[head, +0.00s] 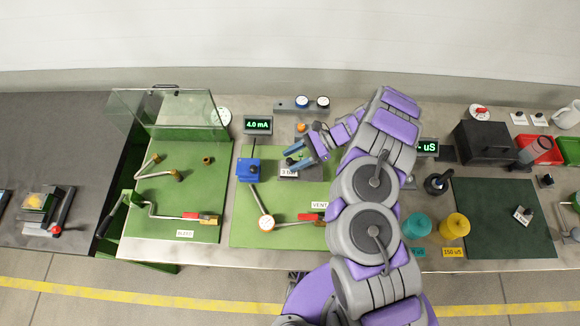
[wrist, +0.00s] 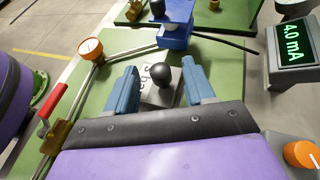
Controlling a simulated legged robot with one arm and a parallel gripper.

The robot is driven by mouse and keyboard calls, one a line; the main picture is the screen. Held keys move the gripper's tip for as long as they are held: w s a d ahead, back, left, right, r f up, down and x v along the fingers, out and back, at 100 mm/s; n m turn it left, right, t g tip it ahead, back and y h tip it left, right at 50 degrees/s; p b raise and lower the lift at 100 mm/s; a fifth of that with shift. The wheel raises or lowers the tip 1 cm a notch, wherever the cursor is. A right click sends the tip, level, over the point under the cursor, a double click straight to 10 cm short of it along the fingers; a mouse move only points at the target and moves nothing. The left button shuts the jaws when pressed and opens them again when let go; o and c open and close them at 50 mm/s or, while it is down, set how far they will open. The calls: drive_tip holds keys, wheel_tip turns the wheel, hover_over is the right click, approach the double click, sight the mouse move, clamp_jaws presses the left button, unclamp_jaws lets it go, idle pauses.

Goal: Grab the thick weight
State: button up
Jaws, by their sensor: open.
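A grey metal block with a black ball knob (wrist: 161,74) stands on the green mat in the wrist view, with partly hidden lettering that seems to end in "bar". It looks like the weight; its thickness is hard to judge. In the head view its light labelled body (head: 288,173) shows beside my gripper (head: 296,156), partly covered. My gripper (wrist: 160,88) is open, with one blue finger on each side of the knob in the wrist view. I see gaps between fingers and knob; the depth between them is unclear.
A blue box (head: 248,168) with a dark rod stands to the left, and a round gauge (head: 266,222) on a pipe is nearer. A red-handled valve (head: 308,217) lies near the front. A 4.0 mA display (head: 258,124) stands behind. A clear shield (head: 170,115) is further left.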

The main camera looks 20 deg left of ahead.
drive_tip(key=shift+x, duration=1.3)
drive_tip(key=shift+w, duration=0.1)
drive_tip(key=c, duration=0.4)
clamp_jaws()
